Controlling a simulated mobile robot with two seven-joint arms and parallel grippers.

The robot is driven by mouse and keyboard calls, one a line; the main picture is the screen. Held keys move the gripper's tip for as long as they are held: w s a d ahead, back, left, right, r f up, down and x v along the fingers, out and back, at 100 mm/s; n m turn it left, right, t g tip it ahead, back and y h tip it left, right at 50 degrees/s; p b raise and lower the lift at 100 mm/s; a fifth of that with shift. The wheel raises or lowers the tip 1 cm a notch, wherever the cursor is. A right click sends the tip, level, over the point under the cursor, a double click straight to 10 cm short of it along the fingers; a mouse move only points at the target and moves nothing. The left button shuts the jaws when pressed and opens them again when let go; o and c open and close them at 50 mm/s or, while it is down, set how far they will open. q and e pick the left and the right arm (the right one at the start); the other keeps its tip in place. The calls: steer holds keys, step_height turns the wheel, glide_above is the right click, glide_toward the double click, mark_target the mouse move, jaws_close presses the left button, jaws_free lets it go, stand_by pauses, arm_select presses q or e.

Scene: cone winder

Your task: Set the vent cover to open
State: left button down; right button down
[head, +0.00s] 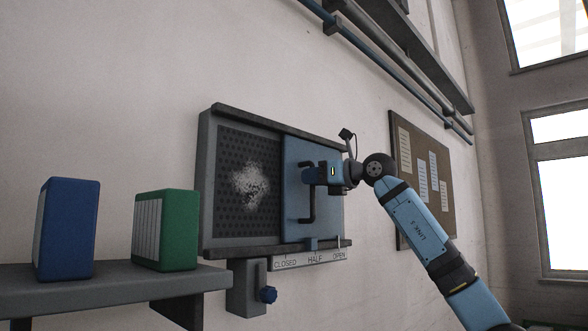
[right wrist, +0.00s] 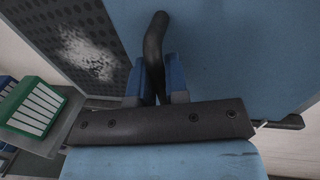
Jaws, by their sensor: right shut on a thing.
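The vent cover (head: 296,222) is a blue sliding plate with a black bar handle (head: 307,213). It sits in a grey wall frame (head: 206,185), covering the right part and leaving the dark perforated grille (head: 229,165) bare at left. A small blue tab (head: 311,243) at its lower edge stands close to the HALF mark of the CLOSED–HALF–OPEN scale (head: 315,259). My right gripper (head: 310,177) is shut on the handle; in the right wrist view the handle (right wrist: 155,45) passes between the two blue fingers (right wrist: 160,85). My left gripper is not in view.
A shelf (head: 120,290) at left holds a blue binder (head: 68,230) and a green binder (head: 166,230). A notice board (head: 425,185) is behind my right arm. Pipes run along the wall above.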

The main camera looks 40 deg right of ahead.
steer(key=shift+d, duration=1.05)
steer(key=shift+w, duration=0.1)
steer(key=c, duration=1.1)
jaws_free()
steer(key=shift+a, duration=0.1)
steer(key=shift+c, duration=0.2)
steer(key=b+v, duration=0.2)
steer(key=v, duration=1.1)
steer(key=shift+s+b, duration=0.4)
